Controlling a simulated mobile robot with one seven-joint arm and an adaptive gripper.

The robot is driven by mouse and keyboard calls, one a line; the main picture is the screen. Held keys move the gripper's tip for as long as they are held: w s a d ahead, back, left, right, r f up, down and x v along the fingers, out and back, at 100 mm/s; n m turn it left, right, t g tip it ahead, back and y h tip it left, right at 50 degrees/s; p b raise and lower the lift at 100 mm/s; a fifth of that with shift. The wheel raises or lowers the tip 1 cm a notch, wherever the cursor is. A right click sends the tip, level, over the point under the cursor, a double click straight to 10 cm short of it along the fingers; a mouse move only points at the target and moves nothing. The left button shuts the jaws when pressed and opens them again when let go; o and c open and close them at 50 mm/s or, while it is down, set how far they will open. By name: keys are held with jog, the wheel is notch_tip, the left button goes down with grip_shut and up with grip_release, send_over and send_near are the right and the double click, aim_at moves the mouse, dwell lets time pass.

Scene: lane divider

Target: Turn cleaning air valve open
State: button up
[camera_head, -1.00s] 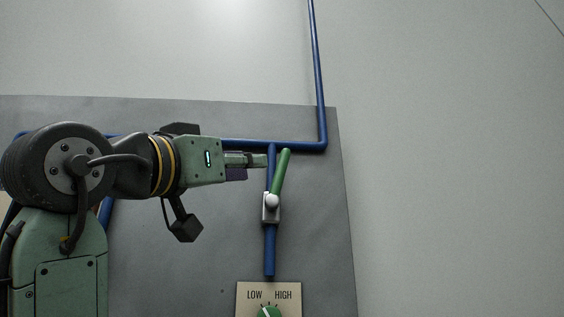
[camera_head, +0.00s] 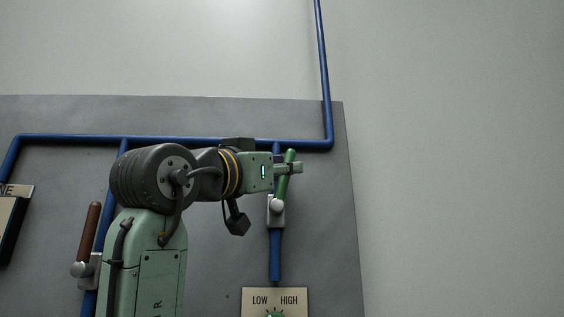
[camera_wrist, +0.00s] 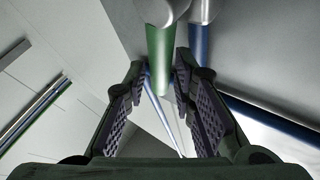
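A valve with a green lever (camera_head: 283,188) sits on the short blue vertical pipe at the right of the panel. The lever points up and leans slightly right, from a silver body (camera_head: 276,211). My gripper (camera_head: 290,168) reaches across the lever's upper part from the left. In the wrist view, the green lever (camera_wrist: 161,48) lies between the fingertips of my gripper (camera_wrist: 163,76), with gaps at the sides. The fingers are apart; I cannot tell if either touches it. No label naming this valve is readable.
A second valve with a brown lever (camera_head: 90,228) is on the left pipe, beside my arm. A LOW/HIGH knob plate (camera_head: 256,310) is below the green valve. A blue pipe (camera_head: 324,80) runs up at the right. The wall right of the panel is clear.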

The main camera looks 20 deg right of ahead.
jog(key=shift+c, duration=0.3)
grip_shut()
dwell(0.5)
